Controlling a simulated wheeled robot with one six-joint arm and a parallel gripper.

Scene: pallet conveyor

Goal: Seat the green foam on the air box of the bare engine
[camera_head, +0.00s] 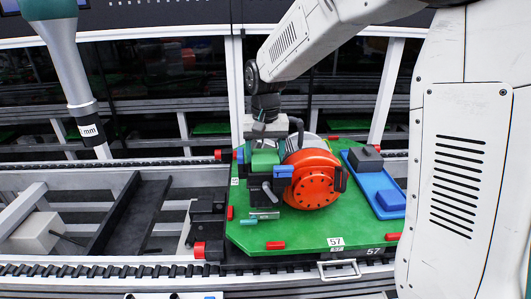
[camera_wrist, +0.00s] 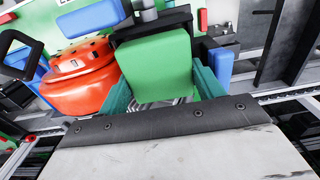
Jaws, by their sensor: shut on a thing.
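The engine with its orange-red round housing (camera_head: 312,178) stands on a green pallet marked 57. My gripper (camera_head: 266,147) points down at the housing's left side and is shut on the green foam (camera_head: 265,161), a block. In the wrist view the foam (camera_wrist: 157,66) sits between the teal fingers of my gripper (camera_wrist: 160,85). A black part (camera_head: 259,187), which looks like the air box, shows just below the foam. In the wrist view a black edge (camera_wrist: 150,24) borders the foam's far end. I cannot tell whether foam and black part touch.
A blue tray (camera_head: 362,181) with a black block (camera_head: 365,158) and a blue block (camera_head: 390,200) lies right of the engine. Blue blocks (camera_head: 284,171) sit close beside the foam. The green pallet (camera_head: 300,232) has free room in front. Conveyor rails (camera_head: 100,268) run left.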

